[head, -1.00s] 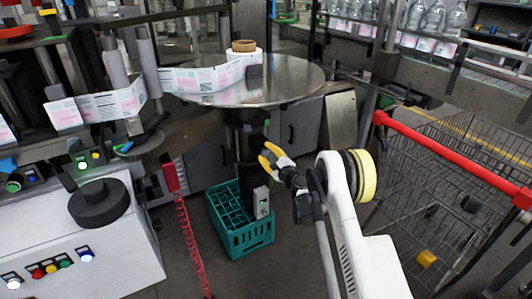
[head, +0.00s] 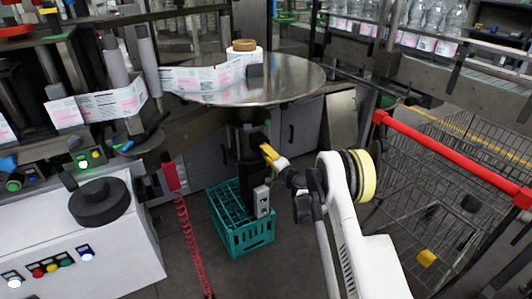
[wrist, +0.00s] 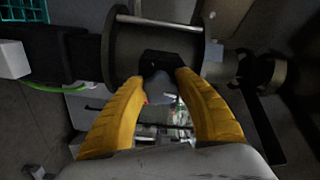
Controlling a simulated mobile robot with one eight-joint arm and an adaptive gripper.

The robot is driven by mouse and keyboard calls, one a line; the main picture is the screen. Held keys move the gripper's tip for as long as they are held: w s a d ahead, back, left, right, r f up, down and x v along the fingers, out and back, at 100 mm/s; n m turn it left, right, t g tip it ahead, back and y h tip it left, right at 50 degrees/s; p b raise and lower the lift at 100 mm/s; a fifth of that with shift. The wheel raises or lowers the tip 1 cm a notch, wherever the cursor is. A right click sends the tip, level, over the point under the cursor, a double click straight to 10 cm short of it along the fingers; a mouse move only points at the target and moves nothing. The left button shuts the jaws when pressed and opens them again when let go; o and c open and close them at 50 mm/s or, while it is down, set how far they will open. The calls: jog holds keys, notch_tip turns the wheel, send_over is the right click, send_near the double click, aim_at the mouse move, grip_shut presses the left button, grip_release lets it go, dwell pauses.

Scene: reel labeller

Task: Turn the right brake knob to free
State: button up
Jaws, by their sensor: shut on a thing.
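The right brake knob (wrist: 160,64) is a dark piece on the black drum-shaped hub below the round metal table. My gripper (wrist: 160,80) has its yellow fingers on either side of the knob, shut on it. The fingertips partly hide the knob, and I cannot read any marking of its setting. In the head view, my gripper (head: 266,149) reaches the dark column under the table from the right. The knob itself is too small and hidden to make out there.
The round metal table (head: 290,82) is above my gripper. A teal crate (head: 248,238) stands on the floor below. A wire cart with a red handle (head: 450,155) is on the right. A red coiled cable (head: 188,240) hangs at left.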

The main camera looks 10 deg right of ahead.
jog(key=shift+n, duration=1.1)
jog(key=o, duration=1.2)
jog(key=shift+f, duration=0.1)
jog(key=v, duration=1.2)
